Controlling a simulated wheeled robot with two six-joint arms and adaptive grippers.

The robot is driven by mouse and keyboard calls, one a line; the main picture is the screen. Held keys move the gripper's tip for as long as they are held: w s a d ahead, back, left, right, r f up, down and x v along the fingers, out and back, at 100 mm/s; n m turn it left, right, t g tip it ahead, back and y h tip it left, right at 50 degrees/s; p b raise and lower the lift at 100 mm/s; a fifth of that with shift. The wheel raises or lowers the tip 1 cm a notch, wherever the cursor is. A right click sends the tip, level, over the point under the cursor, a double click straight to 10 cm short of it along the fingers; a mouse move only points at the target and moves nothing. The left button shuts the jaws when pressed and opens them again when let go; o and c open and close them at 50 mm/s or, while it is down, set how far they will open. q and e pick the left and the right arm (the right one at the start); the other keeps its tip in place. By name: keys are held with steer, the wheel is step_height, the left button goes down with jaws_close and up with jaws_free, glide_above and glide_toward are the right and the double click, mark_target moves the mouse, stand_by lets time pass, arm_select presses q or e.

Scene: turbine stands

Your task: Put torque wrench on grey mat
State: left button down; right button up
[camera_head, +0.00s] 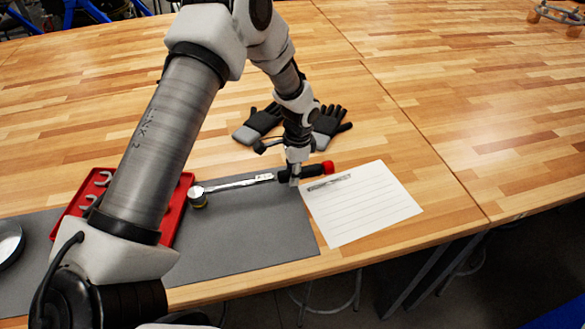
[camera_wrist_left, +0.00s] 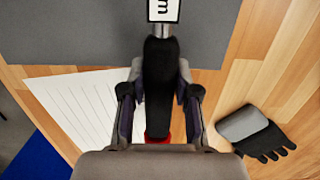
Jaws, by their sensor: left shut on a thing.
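The torque wrench (camera_head: 235,184) has a silver shaft, a round head at the left and a black handle with a red end at the right. My left gripper (camera_head: 293,179) is shut on its black handle (camera_wrist_left: 158,85), which lies between both fingers in the left wrist view (camera_wrist_left: 160,105). The shaft and head are over the grey mat (camera_head: 255,242), and the red end reaches past the mat's right edge. I cannot tell whether the wrench touches the mat. The mat also shows in the left wrist view (camera_wrist_left: 60,35). My right gripper is not in view.
A lined paper sheet (camera_head: 365,212) lies right of the mat, with a small grey item on it. Black and grey gloves (camera_head: 262,122) lie behind the gripper. A red tray with wrenches (camera_head: 180,215) is partly hidden by my arm. The mat's front right part is clear.

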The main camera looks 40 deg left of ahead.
arm_select(q)
steer(key=shift+w+a+f, duration=0.15)
steer(key=shift+w, duration=0.05)
steer(key=shift+s+f, duration=0.15)
steer(key=shift+f, duration=0.05)
steer(key=shift+f+b, duration=0.35)
steer(key=shift+f, duration=0.05)
steer(key=c, duration=0.9)
jaws_free()
steer(key=shift+o, duration=0.2)
